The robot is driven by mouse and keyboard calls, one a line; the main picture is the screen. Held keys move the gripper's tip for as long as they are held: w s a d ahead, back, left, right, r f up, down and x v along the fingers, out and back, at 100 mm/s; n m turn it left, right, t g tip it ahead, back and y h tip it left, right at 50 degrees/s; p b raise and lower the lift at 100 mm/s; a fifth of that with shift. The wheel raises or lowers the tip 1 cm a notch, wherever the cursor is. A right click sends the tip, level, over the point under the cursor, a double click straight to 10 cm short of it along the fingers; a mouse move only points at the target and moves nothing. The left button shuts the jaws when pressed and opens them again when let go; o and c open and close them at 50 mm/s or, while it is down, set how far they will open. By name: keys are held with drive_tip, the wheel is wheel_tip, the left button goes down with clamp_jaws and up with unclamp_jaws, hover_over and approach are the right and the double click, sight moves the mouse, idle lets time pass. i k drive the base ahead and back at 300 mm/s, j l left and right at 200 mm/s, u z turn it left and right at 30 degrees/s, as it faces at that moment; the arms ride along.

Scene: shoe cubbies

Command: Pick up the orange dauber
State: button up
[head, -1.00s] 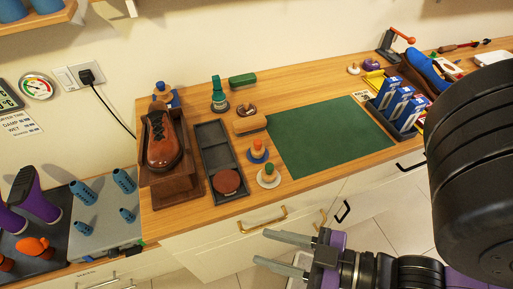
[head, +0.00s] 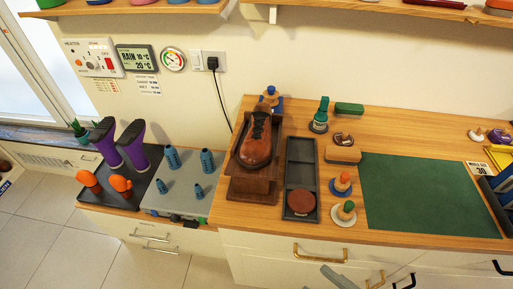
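The orange dauber (head: 342,181) has an orange knob and stands upright on a dark blue round base on the wooden counter, right of the dark tray. A green-topped dauber (head: 347,209) on a pale round base stands just in front of it. My gripper (head: 337,277) shows only as one grey finger at the bottom edge, below and in front of the counter, apart from the daubers. Its other finger is out of view. Its two fingers stood apart and empty a second ago.
A brown shoe (head: 256,140) sits on a wooden stand left of the dark tray (head: 301,161), which holds a round brown tin (head: 301,202). A brush (head: 343,155) lies behind the daubers. A green mat (head: 425,195) lies clear to the right.

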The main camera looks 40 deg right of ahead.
sight(342, 183)
drive_tip(key=j, duration=0.35)
drive_tip(key=i+j, duration=0.1)
drive_tip(key=j, duration=0.2)
drive_tip(key=i+j+z, duration=0.1)
drive_tip(key=j+z, duration=0.15)
drive_tip(key=j, duration=0.9)
drive_tip(key=j+z, duration=0.3)
drive_tip(key=j, duration=0.85)
drive_tip(key=z, duration=0.65)
